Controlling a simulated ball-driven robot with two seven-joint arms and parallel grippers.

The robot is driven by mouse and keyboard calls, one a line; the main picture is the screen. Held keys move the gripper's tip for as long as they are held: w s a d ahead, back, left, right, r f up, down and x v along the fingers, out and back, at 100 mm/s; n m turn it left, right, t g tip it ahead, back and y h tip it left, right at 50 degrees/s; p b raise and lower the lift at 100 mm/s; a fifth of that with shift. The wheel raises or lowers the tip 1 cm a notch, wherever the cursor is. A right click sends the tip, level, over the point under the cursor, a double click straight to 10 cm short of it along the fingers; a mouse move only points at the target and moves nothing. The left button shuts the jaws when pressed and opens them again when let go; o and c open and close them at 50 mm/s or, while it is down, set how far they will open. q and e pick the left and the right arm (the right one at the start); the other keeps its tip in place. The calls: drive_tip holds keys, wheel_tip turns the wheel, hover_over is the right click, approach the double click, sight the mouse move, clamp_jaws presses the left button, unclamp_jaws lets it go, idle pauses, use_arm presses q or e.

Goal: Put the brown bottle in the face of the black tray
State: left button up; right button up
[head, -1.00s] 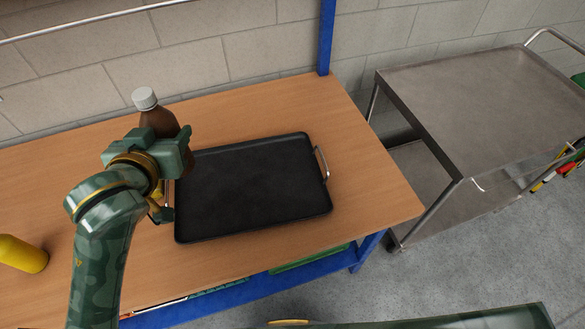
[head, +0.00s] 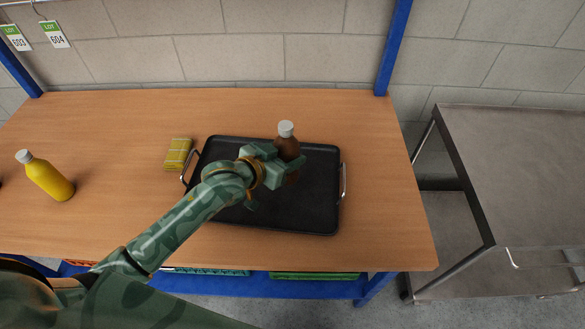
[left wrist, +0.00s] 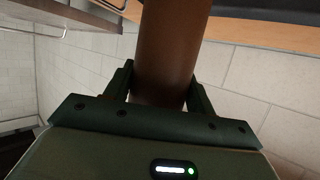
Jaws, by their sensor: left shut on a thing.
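The brown bottle (head: 287,146) with a white cap is upright in my left gripper (head: 280,165), over the right half of the black tray (head: 310,215) in the head view. The gripper is shut around the bottle's body, which also fills the middle of the left wrist view (left wrist: 166,50) between the two fingers (left wrist: 160,92). The gripper hides the bottle's lower part, so I cannot tell whether its base touches the tray. The tray lies flat on the wooden table, with a metal handle at each end. My right gripper is not in view.
A blue post (head: 393,48) rises at the back right. A steel trolley (head: 520,170) stands to the right.

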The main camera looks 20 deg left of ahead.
use_arm(q)
drive_tip(key=shift+w+d+f+b, duration=0.2)
drive_tip(key=shift+w+f, duration=0.2)
drive_tip(key=shift+f, duration=0.2)
drive_tip(key=shift+w+d+f+b, duration=0.15)
drive_tip(key=shift+w+f, duration=0.25)
drive_tip(key=shift+f, duration=0.15)
drive_tip(key=f+b, duration=0.1)
drive_tip(key=f, duration=0.1)
drive_tip(key=f+b, duration=0.1)
drive_tip(key=shift+w+d+f, duration=0.2)
drive_tip(key=shift+f, duration=0.2)
drive_tip(key=shift+r, duration=0.1)
drive_tip(key=o, duration=1)
drive_tip(key=shift+o, duration=0.2)
